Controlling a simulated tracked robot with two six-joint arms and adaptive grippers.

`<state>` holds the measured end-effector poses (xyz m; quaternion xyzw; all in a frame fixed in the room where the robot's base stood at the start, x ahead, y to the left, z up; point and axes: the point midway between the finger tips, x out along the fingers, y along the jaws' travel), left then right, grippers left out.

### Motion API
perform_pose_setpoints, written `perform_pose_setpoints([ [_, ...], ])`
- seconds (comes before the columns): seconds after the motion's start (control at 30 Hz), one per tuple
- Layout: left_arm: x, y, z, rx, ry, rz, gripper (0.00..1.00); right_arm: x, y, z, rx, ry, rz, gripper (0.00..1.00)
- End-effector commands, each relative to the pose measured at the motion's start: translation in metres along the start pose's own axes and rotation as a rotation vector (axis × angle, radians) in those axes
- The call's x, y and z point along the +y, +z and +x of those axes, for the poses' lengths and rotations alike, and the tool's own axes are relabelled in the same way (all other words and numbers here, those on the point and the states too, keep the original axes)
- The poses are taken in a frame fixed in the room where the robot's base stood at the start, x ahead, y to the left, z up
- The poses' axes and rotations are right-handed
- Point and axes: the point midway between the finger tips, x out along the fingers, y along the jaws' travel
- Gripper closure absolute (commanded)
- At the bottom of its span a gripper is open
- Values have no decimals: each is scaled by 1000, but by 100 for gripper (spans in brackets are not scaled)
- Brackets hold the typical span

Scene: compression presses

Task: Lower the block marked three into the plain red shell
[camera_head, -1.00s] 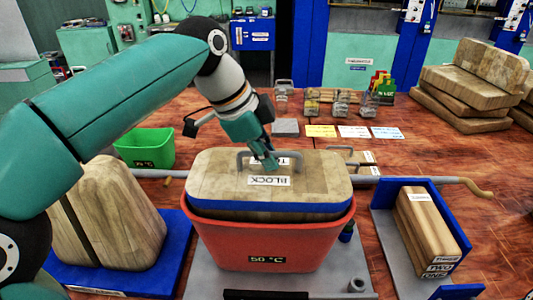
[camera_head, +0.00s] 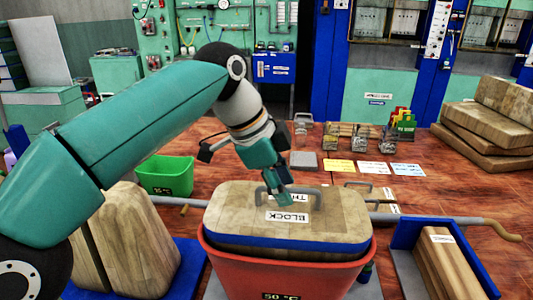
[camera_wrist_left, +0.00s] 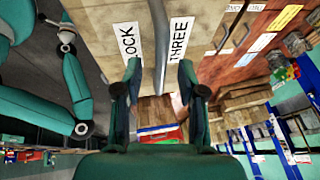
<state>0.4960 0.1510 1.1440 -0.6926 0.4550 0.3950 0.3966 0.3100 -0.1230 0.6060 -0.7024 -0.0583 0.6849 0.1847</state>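The wooden block (camera_head: 235,215), with a blue lower band and labels reading "BLOCK" and partly "TH...", sits in the mouth of the red shell (camera_head: 225,268). Its top and band stand above the shell's rim; its lower part is hidden inside. The shell has a "50 °C" label. A grey handle (camera_head: 318,197) stands on the block. My left gripper (camera_head: 283,200) is at this handle. In the left wrist view, its two fingers (camera_wrist_left: 160,68) are apart on either side of the handle (camera_wrist_left: 161,40), with gaps visible; the "THREE" label (camera_wrist_left: 179,40) shows there. My right gripper is not in view.
A green bin (camera_head: 168,177) stands behind left. Large wooden pieces (camera_head: 125,240) are at left, near the shell. A blue-walled holder (camera_head: 462,237) with wooden boards (camera_head: 445,262) is at right. Cards (camera_head: 373,168) and small racks lie behind. Stacked wood slabs (camera_head: 490,140) are far right.

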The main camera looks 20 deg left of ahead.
Motion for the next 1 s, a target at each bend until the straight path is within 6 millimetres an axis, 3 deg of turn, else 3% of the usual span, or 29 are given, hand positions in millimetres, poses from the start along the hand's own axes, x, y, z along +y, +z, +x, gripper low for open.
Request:
perform_pose_setpoints([
  [0.3,-1,-1,-62,5,-7,1,60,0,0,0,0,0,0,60],
  [0.5,-1,-1,-86,5,-6,0,60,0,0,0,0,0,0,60],
  [1.0,0,0,-98,4,-4,1,60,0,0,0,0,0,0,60],
])
